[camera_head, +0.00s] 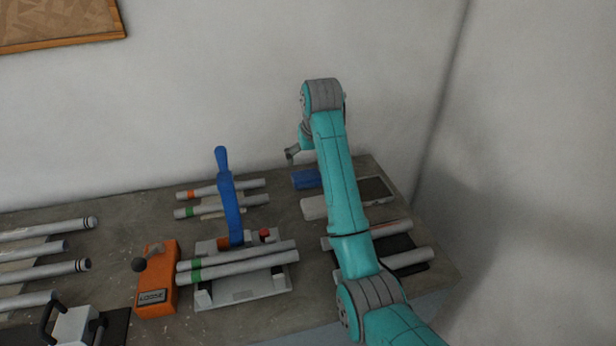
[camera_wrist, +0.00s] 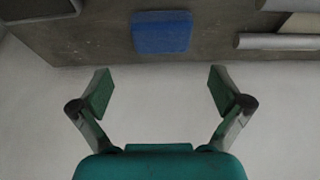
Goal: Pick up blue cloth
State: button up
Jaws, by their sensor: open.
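The blue cloth (camera_head: 306,179) is a small folded blue pad lying on the grey worktable near its back edge, partly hidden by my arm in the head view. In the wrist view the blue cloth (camera_wrist: 162,32) shows whole at the top, a little left of centre. My gripper (camera_wrist: 160,88) is open and empty, its two fingers spread wide. The cloth lies beyond the fingertips and apart from them. In the head view only a part of my gripper (camera_head: 292,153) shows, above the cloth and near the wall.
The table (camera_head: 120,213) stands against a white wall. A white block (camera_head: 314,208) lies close in front of the cloth. A dark-topped tray (camera_head: 376,190) is to its right. Left are grey tubes (camera_head: 222,188), a jig with a blue lever (camera_head: 229,200) and an orange box (camera_head: 157,280).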

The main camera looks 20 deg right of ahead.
aim_at(306, 175)
jog(key=x, duration=0.9)
jog(key=shift+s+a, duration=0.1)
jog(key=c, duration=0.8)
